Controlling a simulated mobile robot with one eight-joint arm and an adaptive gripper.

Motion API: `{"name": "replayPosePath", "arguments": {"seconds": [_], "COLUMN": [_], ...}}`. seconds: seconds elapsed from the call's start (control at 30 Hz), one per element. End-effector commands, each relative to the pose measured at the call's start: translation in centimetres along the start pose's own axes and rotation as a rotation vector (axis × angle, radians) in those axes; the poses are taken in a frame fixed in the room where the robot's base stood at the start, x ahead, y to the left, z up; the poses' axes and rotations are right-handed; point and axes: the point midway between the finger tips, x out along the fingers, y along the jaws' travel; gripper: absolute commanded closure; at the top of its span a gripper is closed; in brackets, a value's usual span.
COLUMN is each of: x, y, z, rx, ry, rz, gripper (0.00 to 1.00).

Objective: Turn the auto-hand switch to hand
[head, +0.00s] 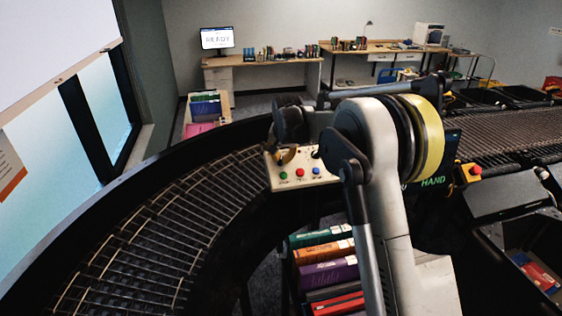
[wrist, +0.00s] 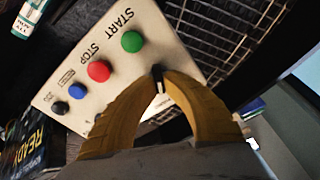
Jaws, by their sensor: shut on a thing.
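The pale control box (head: 318,179) stands by the curved conveyor, and its face (wrist: 137,70) fills the upper left of the wrist view. It carries a green START button (wrist: 132,41), a red STOP button (wrist: 99,70) and smaller blue and black buttons. The switch, a small dark knob with a white mark (wrist: 160,87), sits between my fingertips at the box's edge region. My gripper (wrist: 160,76), with tan curved fingers, is shut on this knob; it also shows over the box in the head view (head: 286,155). The fingers hide most of the knob and its labels.
A dark display (head: 433,182) behind my arm shows HAND in green, partly hidden. A yellow box with a red button (head: 469,173) is at its right. The roller conveyor (head: 165,235) curves around the left, with a shelf of coloured books (head: 328,272) below.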

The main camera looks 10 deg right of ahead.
Motion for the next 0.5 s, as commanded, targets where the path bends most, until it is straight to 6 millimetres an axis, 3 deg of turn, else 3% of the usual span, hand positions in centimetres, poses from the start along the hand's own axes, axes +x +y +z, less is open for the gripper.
{"name": "replayPosePath", "arguments": {"seconds": [0.5], "x": [0.06], "y": [0.11], "z": [0.11], "rx": [0.082], "ry": [-0.002], "rz": [0.009], "gripper": [1.0]}}
